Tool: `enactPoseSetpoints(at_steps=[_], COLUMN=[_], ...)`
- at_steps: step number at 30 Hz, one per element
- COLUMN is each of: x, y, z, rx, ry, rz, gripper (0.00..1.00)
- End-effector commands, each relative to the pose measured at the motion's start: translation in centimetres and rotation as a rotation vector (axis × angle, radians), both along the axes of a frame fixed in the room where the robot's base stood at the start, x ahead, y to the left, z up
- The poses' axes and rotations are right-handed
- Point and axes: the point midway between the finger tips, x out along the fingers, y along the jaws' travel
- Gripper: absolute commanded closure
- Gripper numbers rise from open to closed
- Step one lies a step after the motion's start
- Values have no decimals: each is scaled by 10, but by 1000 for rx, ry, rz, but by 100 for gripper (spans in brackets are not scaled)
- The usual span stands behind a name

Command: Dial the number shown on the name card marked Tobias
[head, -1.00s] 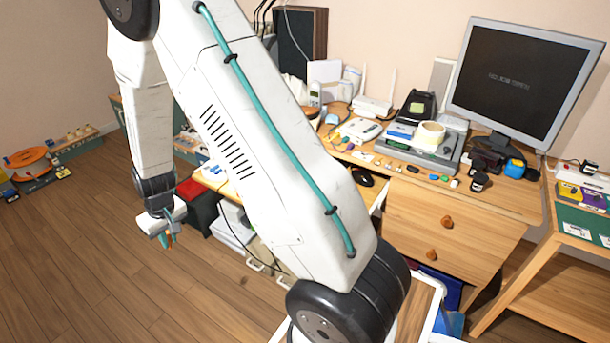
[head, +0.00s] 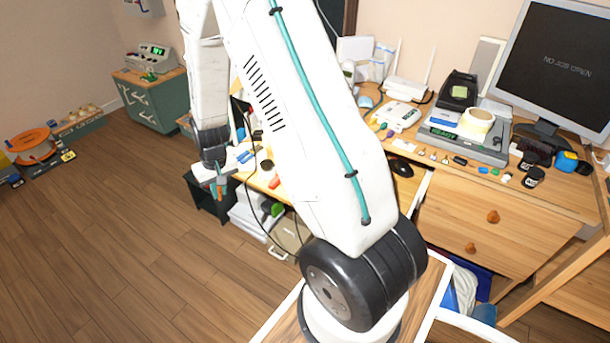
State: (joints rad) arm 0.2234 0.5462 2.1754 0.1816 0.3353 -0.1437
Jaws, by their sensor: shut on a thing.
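My gripper (head: 220,188) hangs at the left of the head view, over the floor in front of the desk's left part. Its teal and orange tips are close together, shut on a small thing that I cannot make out. A white flat device (head: 402,115) lies nearby on the desk. I can read no name card, and cannot tell which card is marked Tobias. My arm hides part of the desk.
A monitor (head: 553,62) stands at right. A green cabinet (head: 148,100) stands at back left.

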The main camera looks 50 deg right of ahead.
Motion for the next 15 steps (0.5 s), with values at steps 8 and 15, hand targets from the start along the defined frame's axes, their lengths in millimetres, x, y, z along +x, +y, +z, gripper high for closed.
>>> enactPoseSetpoints(at_steps=[8, 15], x=[-91, -156], y=[-140, -196], z=[-7, -11], rx=[-4, -1], ry=[66, 102], rz=[-430, -668], gripper=[100, 100])
